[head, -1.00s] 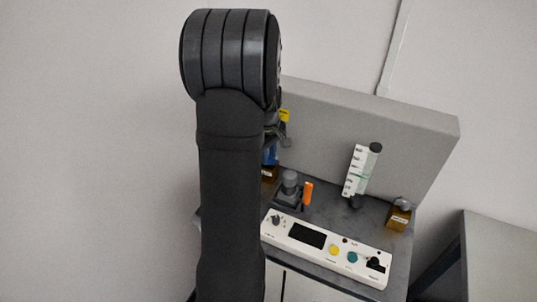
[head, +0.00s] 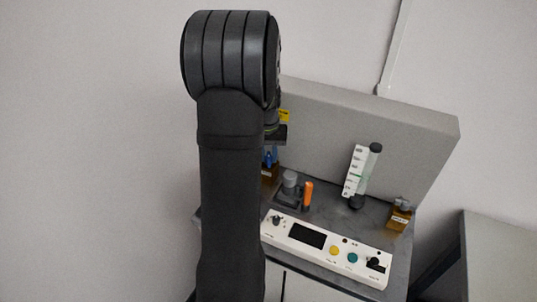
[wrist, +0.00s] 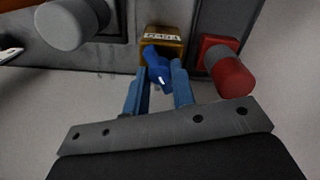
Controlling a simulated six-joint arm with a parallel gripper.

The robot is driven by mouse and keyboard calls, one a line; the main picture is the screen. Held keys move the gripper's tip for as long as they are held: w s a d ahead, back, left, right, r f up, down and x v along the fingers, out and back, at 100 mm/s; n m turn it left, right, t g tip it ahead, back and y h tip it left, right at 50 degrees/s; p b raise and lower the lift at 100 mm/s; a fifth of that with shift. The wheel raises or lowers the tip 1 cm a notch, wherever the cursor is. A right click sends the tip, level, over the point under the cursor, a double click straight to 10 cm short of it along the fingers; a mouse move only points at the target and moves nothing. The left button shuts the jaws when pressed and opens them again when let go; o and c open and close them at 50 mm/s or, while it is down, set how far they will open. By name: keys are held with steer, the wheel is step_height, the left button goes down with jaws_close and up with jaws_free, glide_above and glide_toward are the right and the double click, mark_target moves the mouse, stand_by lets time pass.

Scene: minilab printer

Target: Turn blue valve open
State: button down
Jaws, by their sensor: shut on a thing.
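The blue valve (wrist: 157,66) shows in the wrist view, a blue handle in front of a brass-coloured body (wrist: 168,36) with a white label. My gripper (wrist: 160,82) has its two blue fingers shut on the blue handle, one on each side. In the head view the gripper is mostly hidden behind my own arm. A bit of blue at the valve (head: 268,160) shows just right of the arm, above a brass-coloured block.
A red knob (wrist: 230,76) stands close to the right of my gripper in the wrist view. A grey round knob (wrist: 68,24) is at upper left. In the head view, an orange handle (head: 308,195), a white control panel (head: 310,238) and a flow tube (head: 362,172) stand nearby.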

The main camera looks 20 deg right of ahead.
steer(key=m, duration=0.5)
steer(key=shift+m, duration=0.3)
stand_by(0.4)
steer(key=c, duration=1.2)
jaws_free()
steer(key=shift+r, duration=0.1)
step_height(320, 180, up, 17)
steer(key=shift+w+r, duration=0.15)
steer(key=shift+w, duration=0.1)
steer(key=shift+a, duration=0.1)
